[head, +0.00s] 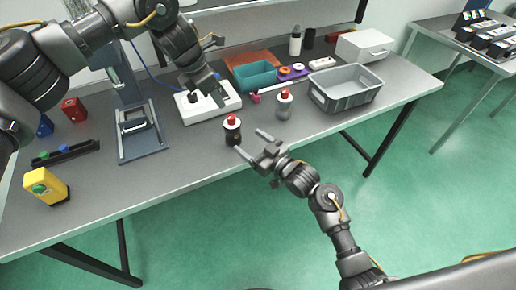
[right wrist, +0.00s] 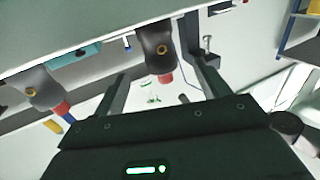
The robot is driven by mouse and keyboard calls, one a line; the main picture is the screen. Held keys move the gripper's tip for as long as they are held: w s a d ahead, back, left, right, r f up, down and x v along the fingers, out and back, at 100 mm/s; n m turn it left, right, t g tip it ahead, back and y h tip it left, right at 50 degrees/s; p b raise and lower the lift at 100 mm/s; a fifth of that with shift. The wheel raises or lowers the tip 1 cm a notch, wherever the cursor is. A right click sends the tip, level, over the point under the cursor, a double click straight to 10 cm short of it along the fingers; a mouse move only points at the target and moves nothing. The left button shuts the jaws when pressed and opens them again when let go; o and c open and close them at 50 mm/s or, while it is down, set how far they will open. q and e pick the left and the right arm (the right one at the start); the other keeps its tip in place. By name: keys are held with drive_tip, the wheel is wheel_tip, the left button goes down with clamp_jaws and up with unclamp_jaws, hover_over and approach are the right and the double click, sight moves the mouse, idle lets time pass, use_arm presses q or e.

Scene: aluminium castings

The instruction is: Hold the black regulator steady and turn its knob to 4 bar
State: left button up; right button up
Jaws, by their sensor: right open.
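The black regulator (head: 233,137) stands upright near the table's front edge, with its red knob (head: 232,120) on top. My right gripper (head: 248,140) is open, just in front of it on the right. In the right wrist view the black regulator (right wrist: 155,45) and its red knob (right wrist: 165,77) appear between the spread fingers, beyond them; I see no contact. My left gripper (head: 217,99) is above the white box at the back, away from the regulator; its jaw opening is too small to tell. The scale on the knob cannot be read.
A grey regulator (head: 284,108) with a red knob stands to the right of the black one. A white box (head: 196,114), a teal bin (head: 253,77) and a grey crate (head: 344,96) sit farther back. The tabletop left of the black regulator (head: 185,147) is clear.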

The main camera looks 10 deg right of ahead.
sight(238, 133)
drive_tip(key=x, duration=0.7)
drive_tip(key=shift+w+a, duration=0.15)
drive_tip(key=shift+w, duration=0.1)
